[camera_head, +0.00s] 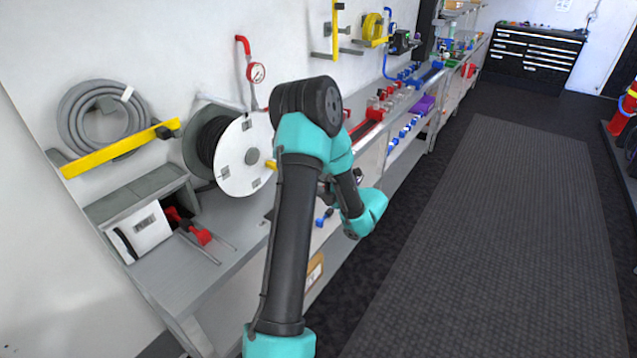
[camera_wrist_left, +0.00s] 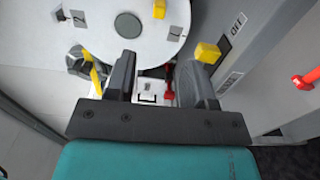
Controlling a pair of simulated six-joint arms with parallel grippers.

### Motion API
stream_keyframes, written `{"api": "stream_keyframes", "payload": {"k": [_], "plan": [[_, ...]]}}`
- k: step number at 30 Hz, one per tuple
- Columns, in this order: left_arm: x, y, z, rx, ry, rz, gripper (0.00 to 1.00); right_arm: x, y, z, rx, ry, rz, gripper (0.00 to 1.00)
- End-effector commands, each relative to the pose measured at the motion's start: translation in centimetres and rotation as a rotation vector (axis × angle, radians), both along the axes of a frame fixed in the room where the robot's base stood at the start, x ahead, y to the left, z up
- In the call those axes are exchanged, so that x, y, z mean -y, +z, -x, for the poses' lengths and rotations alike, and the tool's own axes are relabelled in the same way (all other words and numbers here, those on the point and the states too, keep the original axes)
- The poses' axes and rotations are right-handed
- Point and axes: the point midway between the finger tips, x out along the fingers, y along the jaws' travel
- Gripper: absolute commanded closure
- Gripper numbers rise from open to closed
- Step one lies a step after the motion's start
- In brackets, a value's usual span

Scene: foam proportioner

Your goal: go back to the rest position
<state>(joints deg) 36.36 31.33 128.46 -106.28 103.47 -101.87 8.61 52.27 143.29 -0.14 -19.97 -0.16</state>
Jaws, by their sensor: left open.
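My left arm (camera_head: 290,230) rises from the bottom of the head view and bends over the bench. Its gripper is mostly hidden behind the arm links there. In the left wrist view my left gripper (camera_wrist_left: 156,72) is open, with its two dark fingers apart. I see nothing held between them. Past the fingertips is the white disc of a reel (camera_wrist_left: 145,42), which also shows in the head view (camera_head: 236,172). A yellow knob (camera_wrist_left: 207,53) is just beyond the right finger. I cannot tell whether it touches. My right gripper is not in view.
The bench (camera_head: 200,275) runs along the left wall with a white-fronted box (camera_head: 145,230) and red-handled tool (camera_head: 200,234). A grey coiled hose (camera_head: 75,125) and red pipe with gauge (camera_head: 256,72) are on the wall. The floor mat (camera_head: 510,240) at right is clear.

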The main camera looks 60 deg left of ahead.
Motion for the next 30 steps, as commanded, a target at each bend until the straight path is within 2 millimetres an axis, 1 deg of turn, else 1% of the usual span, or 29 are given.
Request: {"api": "stream_keyframes", "payload": {"k": [5,8,11,14,17,18,20,21,23,24,26,27,29,30], "plan": [[0.0,0.0,0.0,0.000,0.000,0.000,0.51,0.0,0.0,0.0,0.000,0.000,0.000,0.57],[0.1,-0.4,0.0,0.010,0.003,0.012,0.51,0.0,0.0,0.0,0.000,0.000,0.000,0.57],[0.8,-1.8,0.1,0.050,0.018,0.057,0.51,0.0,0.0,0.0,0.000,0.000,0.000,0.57],[2.2,-4.5,0.4,0.129,0.059,0.138,0.51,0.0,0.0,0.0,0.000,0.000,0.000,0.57],[4.5,-8.2,1.0,0.248,0.137,0.243,0.51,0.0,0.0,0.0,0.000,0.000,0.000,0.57],[5.8,-9.8,1.3,0.302,0.180,0.287,0.51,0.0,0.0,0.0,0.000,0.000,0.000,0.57],[7.9,-12.0,1.7,0.385,0.255,0.346,0.51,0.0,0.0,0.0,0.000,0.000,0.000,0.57],[9.4,-13.4,2.0,0.440,0.310,0.380,0.51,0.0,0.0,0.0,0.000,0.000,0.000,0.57],[11.7,-15.4,2.5,0.520,0.399,0.426,0.51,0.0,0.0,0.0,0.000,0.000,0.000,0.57],[13.3,-16.6,2.8,0.573,0.463,0.449,0.51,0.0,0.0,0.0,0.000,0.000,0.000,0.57],[15.8,-18.3,3.1,0.649,0.565,0.477,0.51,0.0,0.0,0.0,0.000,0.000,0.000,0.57],[17.5,-19.2,3.4,0.701,0.637,0.488,0.51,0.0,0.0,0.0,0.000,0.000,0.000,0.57],[20.1,-20.6,3.7,0.773,0.748,0.500,0.51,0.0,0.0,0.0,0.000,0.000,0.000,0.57],[21.9,-21.4,3.8,0.821,0.826,0.500,0.51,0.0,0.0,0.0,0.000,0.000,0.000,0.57]]}}
